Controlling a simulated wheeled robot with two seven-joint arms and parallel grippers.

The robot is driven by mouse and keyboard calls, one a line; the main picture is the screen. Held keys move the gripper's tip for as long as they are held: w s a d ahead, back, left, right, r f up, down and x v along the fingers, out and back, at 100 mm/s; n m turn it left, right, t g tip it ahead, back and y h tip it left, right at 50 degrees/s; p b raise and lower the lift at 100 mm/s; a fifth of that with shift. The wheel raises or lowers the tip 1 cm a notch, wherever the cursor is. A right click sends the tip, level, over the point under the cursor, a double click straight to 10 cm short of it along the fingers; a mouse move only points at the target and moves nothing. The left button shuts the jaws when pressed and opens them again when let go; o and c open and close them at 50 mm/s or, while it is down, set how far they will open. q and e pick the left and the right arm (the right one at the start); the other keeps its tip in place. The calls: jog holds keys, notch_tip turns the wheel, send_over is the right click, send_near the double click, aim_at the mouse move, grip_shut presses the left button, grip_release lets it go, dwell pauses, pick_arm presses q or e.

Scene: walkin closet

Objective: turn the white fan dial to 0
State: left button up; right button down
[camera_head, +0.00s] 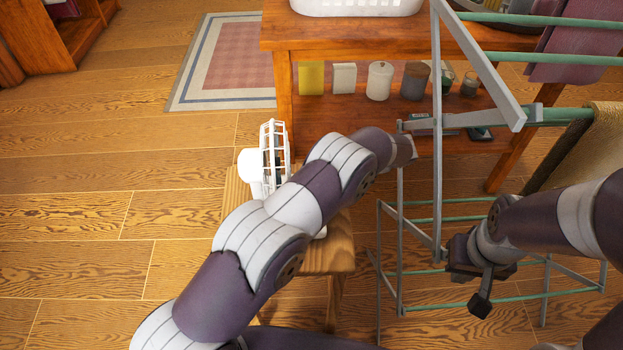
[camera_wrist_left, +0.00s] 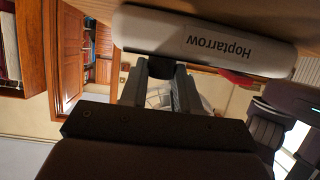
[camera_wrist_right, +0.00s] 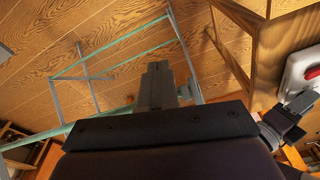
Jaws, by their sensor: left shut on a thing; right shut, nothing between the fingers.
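The white fan (camera_head: 273,158) stands on a small wooden stool (camera_head: 318,258). My left arm crosses in front of it in the head view and hides most of its base and the left gripper. In the left wrist view the white fan base (camera_wrist_left: 150,32), labelled Hoptarrow, is close. My left gripper (camera_wrist_left: 163,70) is shut on the dark dial (camera_wrist_left: 153,67) at the base's edge. The dial's setting cannot be read. My right gripper (camera_head: 481,302) is shut and empty, right of the stool; its closed fingers also show in the right wrist view (camera_wrist_right: 157,88).
A drying rack (camera_head: 437,170) with green bars stands right of the stool, close around my right gripper. A wooden table (camera_head: 350,35) with a lower shelf of jars stands behind. A rug (camera_head: 225,65) lies at the back. Floor left of the stool is clear.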

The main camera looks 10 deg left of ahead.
pick_arm(q)
jog(key=o, duration=0.8)
jog(key=shift+c, duration=0.2)
